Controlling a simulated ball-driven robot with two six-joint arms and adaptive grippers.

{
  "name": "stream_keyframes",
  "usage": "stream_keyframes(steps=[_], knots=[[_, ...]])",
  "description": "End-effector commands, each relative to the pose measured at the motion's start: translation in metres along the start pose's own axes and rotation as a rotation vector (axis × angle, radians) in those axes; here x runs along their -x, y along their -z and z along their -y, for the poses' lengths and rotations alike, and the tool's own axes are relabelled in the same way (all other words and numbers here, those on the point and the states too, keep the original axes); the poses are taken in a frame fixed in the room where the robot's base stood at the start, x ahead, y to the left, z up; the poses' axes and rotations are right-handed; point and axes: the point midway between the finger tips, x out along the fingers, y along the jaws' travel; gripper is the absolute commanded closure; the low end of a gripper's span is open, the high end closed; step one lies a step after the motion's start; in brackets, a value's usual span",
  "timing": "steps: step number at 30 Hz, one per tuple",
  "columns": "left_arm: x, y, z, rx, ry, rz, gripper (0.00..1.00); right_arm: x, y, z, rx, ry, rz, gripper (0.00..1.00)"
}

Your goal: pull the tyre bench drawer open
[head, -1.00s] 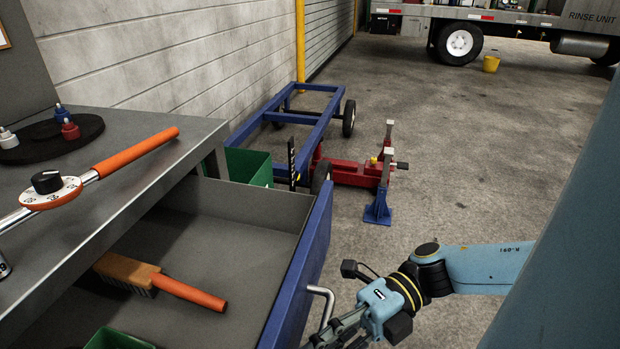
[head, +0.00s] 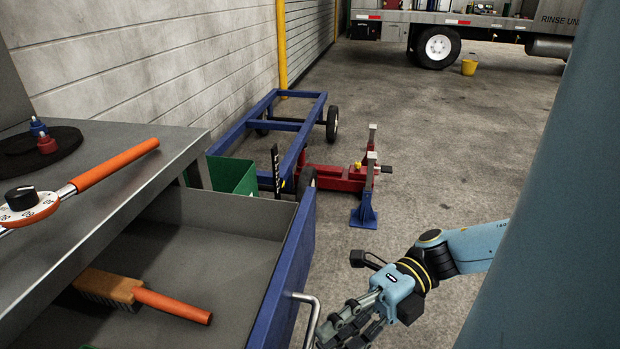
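The tyre bench drawer (head: 205,208) is pulled well out, and its grey inside shows. Its front (head: 287,272) is blue, with a bent metal bar handle (head: 314,312) on the outer face. My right gripper (head: 338,334) is at the bottom edge of the head view, close beside the handle on its right. Its fingertips are partly cut off by the frame, so I cannot tell whether they touch the handle or how far apart they are. My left gripper is not in view.
A brush with an orange handle (head: 172,305) lies in the drawer. A torque wrench (head: 115,163) lies on the grey bench top (head: 150,190). Beyond stand a green bin (head: 232,175), a blue wheeled frame (head: 285,125) and a red jack (head: 338,178).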

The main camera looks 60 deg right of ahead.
Motion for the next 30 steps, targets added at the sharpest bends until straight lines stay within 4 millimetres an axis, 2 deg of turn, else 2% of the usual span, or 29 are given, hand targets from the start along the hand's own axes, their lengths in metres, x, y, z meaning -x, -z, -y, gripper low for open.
stream_keyframes(steps=[3,10,15,30], knots=[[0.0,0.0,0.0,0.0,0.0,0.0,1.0,0.029,0.0,0.001,-0.002,0.004,-0.001,0.64],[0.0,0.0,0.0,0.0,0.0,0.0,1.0,0.063,0.0,0.0,0.0,0.0,-0.001,0.64],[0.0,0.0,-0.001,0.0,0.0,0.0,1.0,0.07,0.0,-0.001,-0.001,-0.002,0.001,0.64],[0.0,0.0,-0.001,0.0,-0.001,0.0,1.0,0.07,0.0,-0.001,0.0,-0.002,0.001,0.64]])
